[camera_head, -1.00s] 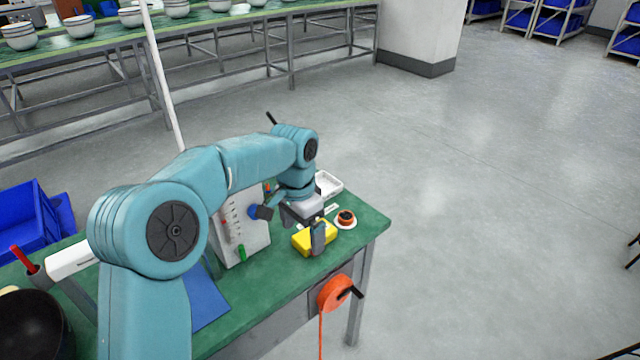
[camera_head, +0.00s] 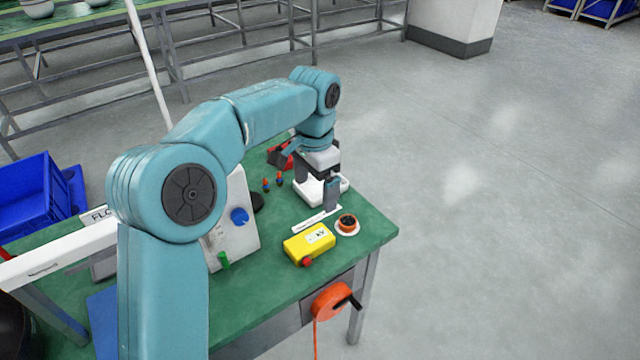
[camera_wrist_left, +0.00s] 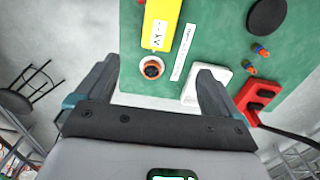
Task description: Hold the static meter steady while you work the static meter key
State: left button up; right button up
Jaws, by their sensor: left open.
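The static meter, a yellow box with a white kV label (camera_head: 297,247), lies flat on the green bench near its right end. Its key appears to be the red knob (camera_head: 307,262) on the near side. My right gripper is not in view.
A small pot on a white saucer (camera_head: 348,231) stands right of the meter, with a white label strip (camera_head: 312,224) behind. A white panel with a blue knob (camera_head: 239,216) stands to the left. An orange reel (camera_head: 329,301) hangs at the bench's front edge.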

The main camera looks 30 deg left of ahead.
aim_at(315, 236)
pick_arm(q)
jog(key=f, duration=0.5)
jog(key=f+b, duration=0.1)
jog(key=f, duration=0.8)
jog(key=shift+s+d+f, duration=0.1)
jog(key=shift+s+f, duration=0.2)
jog(key=shift+f, duration=0.1)
jog(key=shift+w+f, duration=0.1)
jog(key=shift+f, duration=0.5)
jog(key=c, duration=1.1)
